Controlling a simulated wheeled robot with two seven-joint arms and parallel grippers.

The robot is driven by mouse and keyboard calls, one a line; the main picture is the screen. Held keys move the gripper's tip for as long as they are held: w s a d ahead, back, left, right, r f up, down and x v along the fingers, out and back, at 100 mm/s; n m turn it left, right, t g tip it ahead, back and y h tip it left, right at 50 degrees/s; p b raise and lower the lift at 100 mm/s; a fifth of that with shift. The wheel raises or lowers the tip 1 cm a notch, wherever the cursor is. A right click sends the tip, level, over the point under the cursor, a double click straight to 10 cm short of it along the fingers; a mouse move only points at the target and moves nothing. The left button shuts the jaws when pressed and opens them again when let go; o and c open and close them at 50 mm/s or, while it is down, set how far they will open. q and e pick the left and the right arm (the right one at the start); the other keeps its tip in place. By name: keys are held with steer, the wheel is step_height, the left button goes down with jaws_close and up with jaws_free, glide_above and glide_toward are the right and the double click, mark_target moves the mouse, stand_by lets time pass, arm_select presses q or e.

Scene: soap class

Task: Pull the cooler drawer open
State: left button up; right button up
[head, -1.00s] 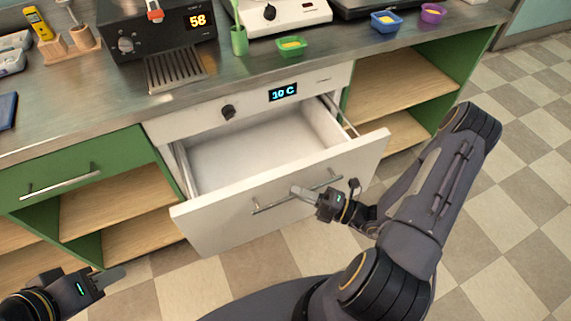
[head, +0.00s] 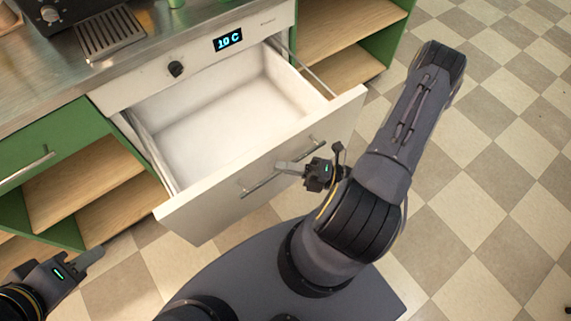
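The cooler drawer (head: 200,204) is white and stands well out of the cabinet, with its empty inside (head: 215,120) in view. A metal bar handle (head: 258,184) runs along its front. My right gripper (head: 290,168) is at the middle of this handle, with its fingers closed around the bar; the far finger is partly hidden. My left gripper (head: 92,257) is low at the left, apart from the drawer and over the floor. Its fingers show edge-on, so I cannot tell whether they are apart.
The cooler's panel (head: 200,57) has a knob and a display reading 10 C. Green shelving with wooden shelves (head: 85,180) stands to the left and more (head: 345,65) to the right. Tiled floor (head: 490,180) is clear on the right.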

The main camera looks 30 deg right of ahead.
steer(key=o, duration=0.4)
steer(key=shift+o, duration=0.2)
steer(key=v, duration=0.7)
steer(key=shift+s+d, duration=0.3)
